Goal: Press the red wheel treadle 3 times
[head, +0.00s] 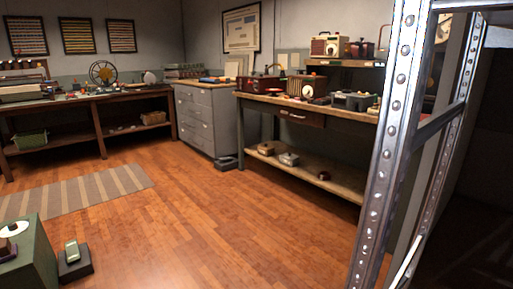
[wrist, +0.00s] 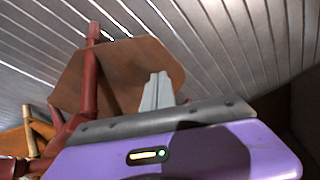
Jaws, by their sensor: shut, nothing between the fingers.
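In the wrist view my gripper (wrist: 159,76) points up past its purple body, its grey fingers together and empty. Behind the fingers is a brown, angular wooden panel (wrist: 115,70) with a dark red post (wrist: 91,75) and more red bars at the left; I cannot tell what it belongs to. I cannot make out a red wheel treadle in either view. In the head view a dark pedal-like block with a pale green top (head: 74,258) is on the floor at the lower left. My gripper is not in the head view.
A riveted metal post (head: 383,150) stands close at the right. A green box (head: 33,262) is at the lower left. A striped rug (head: 85,191), a long bench (head: 250,102), a grey drawer cabinet (head: 200,115) and a spoked wheel (head: 103,73) on the far table also show. The middle floor is clear.

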